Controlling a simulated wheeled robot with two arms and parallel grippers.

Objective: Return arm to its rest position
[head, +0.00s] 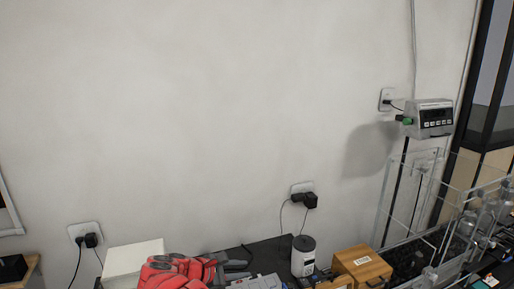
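No held thing can be made out. My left gripper is not in view.
A white box (133,262) stands left of my red arm. A grey display unit (430,117) is at the upper right. The wall above the table is mostly bare.

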